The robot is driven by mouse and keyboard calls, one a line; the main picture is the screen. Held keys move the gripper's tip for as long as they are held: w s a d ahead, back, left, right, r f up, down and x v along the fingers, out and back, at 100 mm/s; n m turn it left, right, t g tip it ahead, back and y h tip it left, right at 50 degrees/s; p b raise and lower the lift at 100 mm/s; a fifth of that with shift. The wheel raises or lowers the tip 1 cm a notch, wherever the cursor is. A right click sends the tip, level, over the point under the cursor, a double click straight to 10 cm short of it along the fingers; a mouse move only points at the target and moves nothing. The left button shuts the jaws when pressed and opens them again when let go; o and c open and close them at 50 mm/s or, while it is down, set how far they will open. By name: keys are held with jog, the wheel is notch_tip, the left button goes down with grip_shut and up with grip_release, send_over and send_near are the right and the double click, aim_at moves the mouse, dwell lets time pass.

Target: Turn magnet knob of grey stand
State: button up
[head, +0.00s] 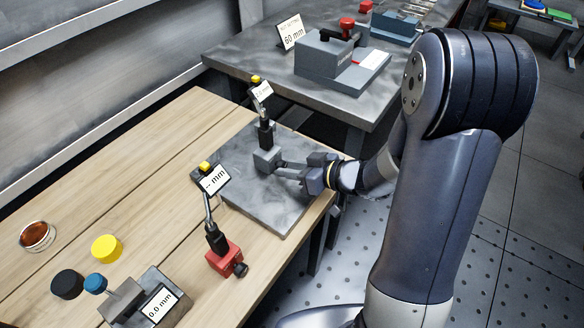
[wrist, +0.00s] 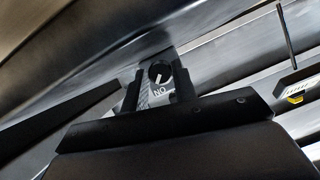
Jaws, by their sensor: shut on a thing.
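The grey stand (head: 267,160) stands upright on a dark steel plate, its black post carrying a gauge with a yellow top and a small white display (head: 263,92). My gripper (head: 281,168) reaches in from the right, with its fingers at the side of the grey base. In the wrist view the black magnet knob (wrist: 160,72) with a white pointer mark sits between the fingertips (wrist: 158,84), above a "NO" label (wrist: 160,93). The fingers are closed about the knob. In the head view the knob is hidden by the fingers.
A red stand (head: 225,258) with a gauge is on the near side of the steel plate (head: 288,215). Yellow (head: 107,248), black (head: 67,283) and blue (head: 95,283) round pieces, a tin (head: 37,236) and a grey device (head: 150,300) lie on the wooden bench. A second table (head: 240,55) is behind.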

jog(key=n+b, duration=0.1)
jog(key=n+t+h+b, duration=0.1)
jog(key=b, duration=0.1)
jog(key=shift+s+a+f+t, duration=0.1)
jog(key=shift+s+f+t, duration=0.05)
jog(key=shift+t, duration=0.15)
jog(key=shift+n+h+b, duration=0.3)
jog(key=shift+n+b, duration=0.5)
jog(key=shift+t, duration=0.4)
jog(key=o, duration=1)
jog(key=shift+r, duration=0.2)
